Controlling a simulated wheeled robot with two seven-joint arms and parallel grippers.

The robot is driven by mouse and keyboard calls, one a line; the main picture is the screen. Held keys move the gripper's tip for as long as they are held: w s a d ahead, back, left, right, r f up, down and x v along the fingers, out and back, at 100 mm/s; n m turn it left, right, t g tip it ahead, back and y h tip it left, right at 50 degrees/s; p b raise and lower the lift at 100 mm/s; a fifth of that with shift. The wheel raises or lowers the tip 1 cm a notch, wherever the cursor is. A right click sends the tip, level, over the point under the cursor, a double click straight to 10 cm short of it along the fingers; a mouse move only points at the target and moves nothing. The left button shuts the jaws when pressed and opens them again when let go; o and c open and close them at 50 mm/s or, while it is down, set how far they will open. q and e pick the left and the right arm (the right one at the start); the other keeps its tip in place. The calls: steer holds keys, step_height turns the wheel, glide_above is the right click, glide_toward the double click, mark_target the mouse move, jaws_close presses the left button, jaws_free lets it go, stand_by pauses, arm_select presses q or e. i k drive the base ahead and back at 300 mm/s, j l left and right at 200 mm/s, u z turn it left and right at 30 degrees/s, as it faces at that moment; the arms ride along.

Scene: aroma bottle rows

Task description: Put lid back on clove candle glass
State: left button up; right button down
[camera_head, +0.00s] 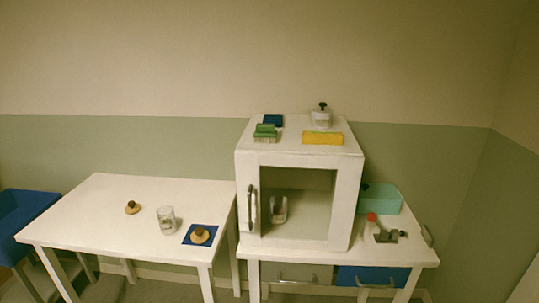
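A clear candle glass (166,220) stands open and upright on the white left table (95,225), with something pale and greenish inside. A round wooden lid with a dark knob (132,208) lies on the bare tabletop to the left of the glass and farther back. I cannot read which lid or glass is clove. Neither of my grippers is in view.
A white cabinet (299,157) stands to the right, with a small item (278,209) inside. On top are a green brush (266,132), yellow block (323,138) and lidded jar (321,117). A teal box (380,199) and small tools stand further right.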

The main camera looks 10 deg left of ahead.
mark_target(167, 220)
steer(key=u, duration=1.25)
